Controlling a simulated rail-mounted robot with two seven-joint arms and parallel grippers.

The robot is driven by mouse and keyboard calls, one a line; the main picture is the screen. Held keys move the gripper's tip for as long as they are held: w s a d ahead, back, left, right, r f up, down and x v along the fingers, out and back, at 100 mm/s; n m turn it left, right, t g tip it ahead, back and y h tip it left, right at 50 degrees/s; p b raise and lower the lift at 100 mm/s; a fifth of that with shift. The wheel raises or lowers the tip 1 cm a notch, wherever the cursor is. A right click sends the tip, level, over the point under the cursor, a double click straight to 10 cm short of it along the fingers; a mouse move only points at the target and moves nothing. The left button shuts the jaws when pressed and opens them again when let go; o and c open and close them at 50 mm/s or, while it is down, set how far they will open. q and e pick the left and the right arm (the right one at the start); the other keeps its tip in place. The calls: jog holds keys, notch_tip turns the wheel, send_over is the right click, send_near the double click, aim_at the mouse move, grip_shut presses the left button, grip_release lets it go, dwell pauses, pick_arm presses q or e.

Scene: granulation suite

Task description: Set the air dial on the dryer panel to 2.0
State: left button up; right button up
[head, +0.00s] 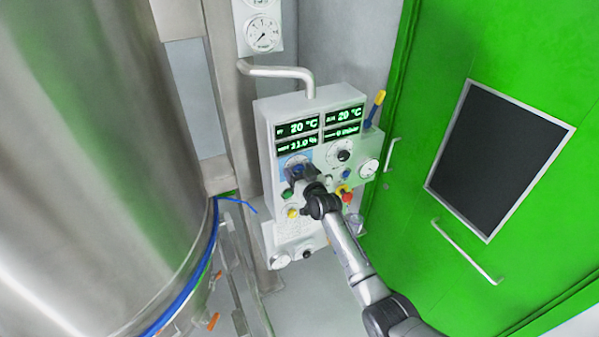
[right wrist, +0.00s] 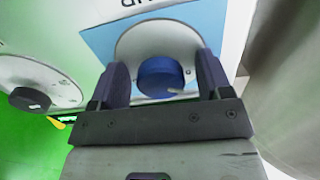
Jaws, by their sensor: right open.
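The dryer panel (head: 262,125) is a pale box with green-lit displays at its top. Below the displays on its left is a dial on a blue backing (head: 287,159), mostly hidden by my right gripper (head: 296,172) in the head view. In the right wrist view this dial has a blue knob (right wrist: 160,77) on a pale round scale (right wrist: 138,42). My right gripper (right wrist: 162,66) is open, with one finger on each side of the blue knob; contact is unclear. The label above is cut off, and the scale numbers are not legible. My left gripper is out of view.
A second dial with a black knob (head: 344,156) is to the right, also in the right wrist view (right wrist: 30,99). A yellow-and-red switch (head: 344,190) and small buttons lie below. A steel vessel (head: 80,150) stands left, a green door (head: 430,70) right.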

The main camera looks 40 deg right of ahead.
jog(key=shift+c, duration=0.5)
jog(key=c, duration=0.8)
jog(key=m, duration=0.6)
jog(key=shift+a, duration=0.1)
jog(key=m, duration=0.2)
jog(key=shift+m, duration=0.3)
jog(key=shift+r+m, duration=0.1)
jog(key=shift+m, duration=1.5)
